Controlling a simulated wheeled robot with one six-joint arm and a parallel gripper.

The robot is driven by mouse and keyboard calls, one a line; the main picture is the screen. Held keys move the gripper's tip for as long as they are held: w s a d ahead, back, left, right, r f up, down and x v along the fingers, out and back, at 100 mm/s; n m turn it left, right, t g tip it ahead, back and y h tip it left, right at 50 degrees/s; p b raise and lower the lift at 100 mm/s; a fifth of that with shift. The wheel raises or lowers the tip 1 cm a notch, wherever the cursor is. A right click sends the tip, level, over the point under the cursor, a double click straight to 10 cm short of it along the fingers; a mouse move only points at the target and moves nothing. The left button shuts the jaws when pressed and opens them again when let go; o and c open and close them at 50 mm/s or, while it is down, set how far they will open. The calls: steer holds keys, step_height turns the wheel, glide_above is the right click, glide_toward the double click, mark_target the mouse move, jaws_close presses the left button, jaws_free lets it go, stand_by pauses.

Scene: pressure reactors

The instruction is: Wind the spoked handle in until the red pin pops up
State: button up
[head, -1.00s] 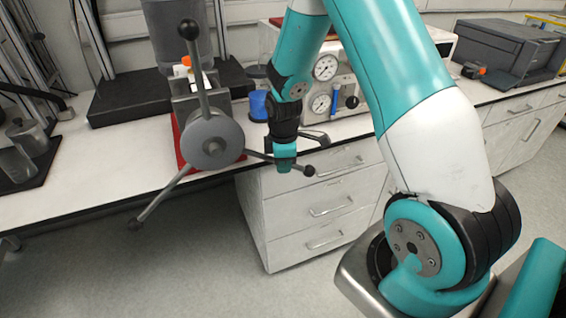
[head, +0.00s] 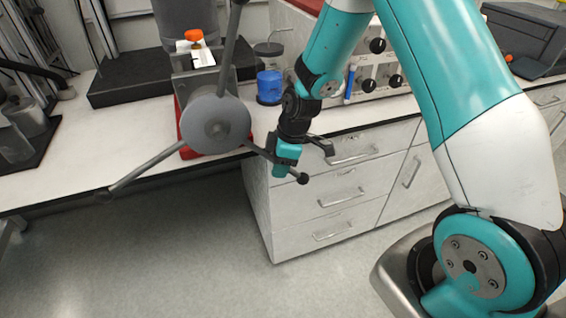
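The spoked handle has a round grey hub (head: 215,124) and three visible grey spokes. One spoke points up and is cut by the top edge, one points down-left (head: 148,167), and one points right and slightly down to a dark ball knob (head: 302,178). My gripper (head: 287,157) is at the outer part of the right spoke, just inboard of its knob. The fingers overlap the spoke in the picture, and I cannot tell whether they are closed on it. No red pin can be made out; the hub hides part of the mechanism behind it.
A red base (head: 188,152) sits behind the hub on the white bench (head: 70,172). White drawers (head: 325,200) are below; the floor in front is clear.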

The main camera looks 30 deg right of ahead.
steer(key=v, duration=1.7)
steer(key=shift+d+r, duration=0.2)
steer(key=shift+r, duration=0.05)
